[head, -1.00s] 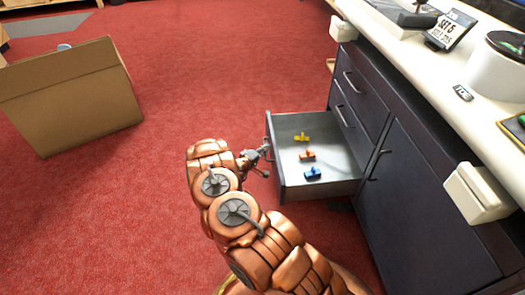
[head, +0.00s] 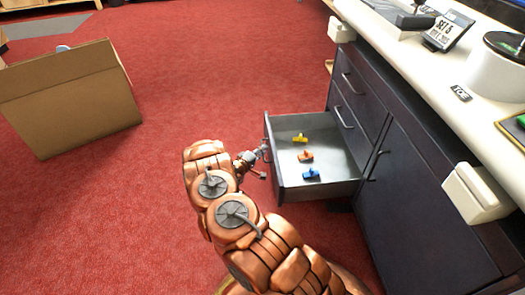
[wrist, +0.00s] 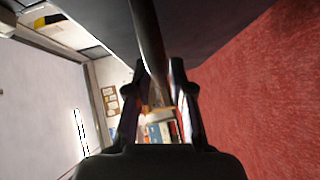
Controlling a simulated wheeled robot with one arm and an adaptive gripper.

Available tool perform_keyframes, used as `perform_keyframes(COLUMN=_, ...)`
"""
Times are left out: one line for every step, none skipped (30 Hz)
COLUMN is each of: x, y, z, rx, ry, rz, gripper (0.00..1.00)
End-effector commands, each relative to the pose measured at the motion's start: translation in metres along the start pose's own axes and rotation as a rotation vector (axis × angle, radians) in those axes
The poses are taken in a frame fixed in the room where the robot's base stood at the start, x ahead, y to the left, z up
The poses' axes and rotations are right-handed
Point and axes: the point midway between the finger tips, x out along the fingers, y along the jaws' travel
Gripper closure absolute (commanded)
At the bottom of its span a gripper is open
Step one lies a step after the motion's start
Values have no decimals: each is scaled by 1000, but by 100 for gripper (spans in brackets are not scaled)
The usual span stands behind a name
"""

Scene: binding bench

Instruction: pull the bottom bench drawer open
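The bottom bench drawer (head: 318,190) stands pulled well out of the dark bench in the head view. Its grey inside shows three small pieces: yellow, orange and blue. The drawer's handle (wrist: 150,35) is on its front; in the wrist view it is a dark bar running down between my fingers. My gripper (head: 261,163) is just outside the drawer front at the handle, with its fingers spread apart in the head view. In the wrist view my gripper (wrist: 160,75) is around the bar with a gap beside it. Exact finger contact is unclear.
Two shut drawers (head: 358,85) are above, and a shut cabinet door (head: 415,200) is to the right. An open cardboard box (head: 70,100) stands on the red carpet (head: 190,60) at left. The carpet between box and drawer is clear.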

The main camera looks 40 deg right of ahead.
Motion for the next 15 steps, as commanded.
perform_keyframes(x=-6, y=0, z=-1, rx=0, ry=1, rz=-2, gripper=78)
perform_keyframes(x=-10, y=-1, z=-1, rx=-1, ry=2, rz=-3, gripper=78)
perform_keyframes(x=-16, y=-1, z=-1, rx=-2, ry=3, rz=-4, gripper=78)
perform_keyframes(x=-22, y=-1, z=-1, rx=-3, ry=3, rz=-4, gripper=78)
perform_keyframes(x=-28, y=0, z=-1, rx=-3, ry=3, rz=-3, gripper=78)
perform_keyframes(x=-35, y=0, z=-1, rx=-2, ry=3, rz=-2, gripper=78)
perform_keyframes(x=-41, y=0, z=-2, rx=-1, ry=3, rz=-1, gripper=78)
perform_keyframes(x=-47, y=1, z=-2, rx=-1, ry=4, rz=-1, gripper=78)
perform_keyframes(x=-55, y=0, z=-2, rx=-2, ry=5, rz=-1, gripper=78)
perform_keyframes(x=-61, y=0, z=-2, rx=-2, ry=4, rz=-1, gripper=78)
perform_keyframes(x=-67, y=0, z=-2, rx=-2, ry=5, rz=-2, gripper=78)
perform_keyframes(x=-74, y=-1, z=-1, rx=-3, ry=5, rz=-3, gripper=78)
perform_keyframes(x=-80, y=-1, z=-1, rx=-4, ry=4, rz=-3, gripper=78)
perform_keyframes(x=-84, y=-1, z=-1, rx=-4, ry=4, rz=-3, gripper=78)
perform_keyframes(x=-90, y=-1, z=-1, rx=-5, ry=4, rz=-2, gripper=78)
